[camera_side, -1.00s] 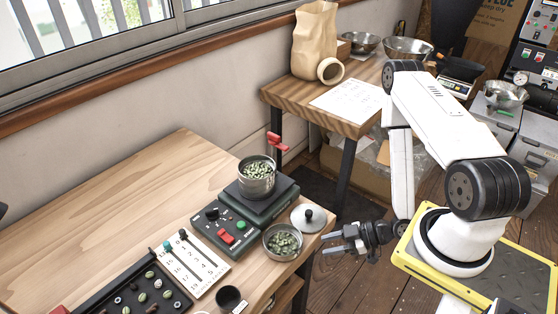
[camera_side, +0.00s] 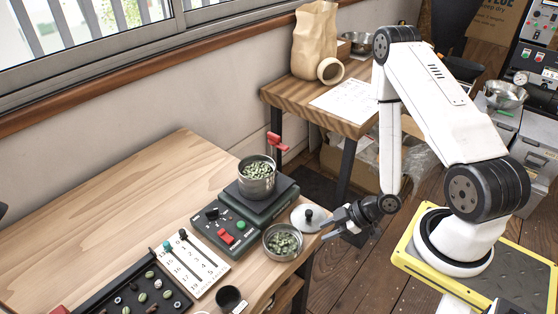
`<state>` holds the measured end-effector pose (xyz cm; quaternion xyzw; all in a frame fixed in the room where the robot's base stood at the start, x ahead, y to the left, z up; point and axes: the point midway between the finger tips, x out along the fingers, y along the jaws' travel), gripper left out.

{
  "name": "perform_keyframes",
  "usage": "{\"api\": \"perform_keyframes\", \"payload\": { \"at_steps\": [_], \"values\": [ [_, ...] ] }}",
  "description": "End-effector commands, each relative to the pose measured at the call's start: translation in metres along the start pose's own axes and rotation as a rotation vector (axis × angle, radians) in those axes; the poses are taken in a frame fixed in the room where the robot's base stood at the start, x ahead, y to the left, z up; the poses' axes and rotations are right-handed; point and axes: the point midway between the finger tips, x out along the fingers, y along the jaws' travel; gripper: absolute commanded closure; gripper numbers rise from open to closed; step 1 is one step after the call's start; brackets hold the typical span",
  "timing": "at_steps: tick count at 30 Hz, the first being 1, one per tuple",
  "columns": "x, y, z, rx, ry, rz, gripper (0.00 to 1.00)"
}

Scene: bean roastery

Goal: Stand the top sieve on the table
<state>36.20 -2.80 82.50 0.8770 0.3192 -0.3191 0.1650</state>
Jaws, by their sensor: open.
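A round metal sieve (camera_side: 257,187) full of green beans sits upright on the dark plate of the shaker base (camera_side: 260,210). Whether more sieves are stacked under it I cannot tell. My gripper (camera_side: 330,229) is open and empty, at the table's right edge, below and to the right of the sieve and apart from it. The wooden table (camera_side: 120,200) has a wide bare area left of the base.
A metal bowl of beans (camera_side: 282,255) stands near the table's right edge. A lid with a black knob (camera_side: 307,228) lies just behind it, close to my gripper. A control box (camera_side: 226,228), a number card (camera_side: 195,265), a bean tray (camera_side: 150,290) and a black cup (camera_side: 228,297) occupy the front.

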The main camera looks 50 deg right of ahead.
Motion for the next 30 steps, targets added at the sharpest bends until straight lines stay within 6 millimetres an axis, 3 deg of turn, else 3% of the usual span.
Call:
{"api": "perform_keyframes", "payload": {
  "at_steps": [6, 15, 23, 30],
  "values": [
    [-0.008, 0.036, -0.013, 0.007, -0.203, 0.046, 0.58],
    [-0.03, 0.07, -0.048, 0.105, -0.415, 0.157, 0.58],
    [-0.054, 0.077, -0.09, 0.251, -0.527, 0.257, 0.58],
    [-0.078, 0.062, -0.132, 0.426, -0.579, 0.316, 0.58]
  ]
}}
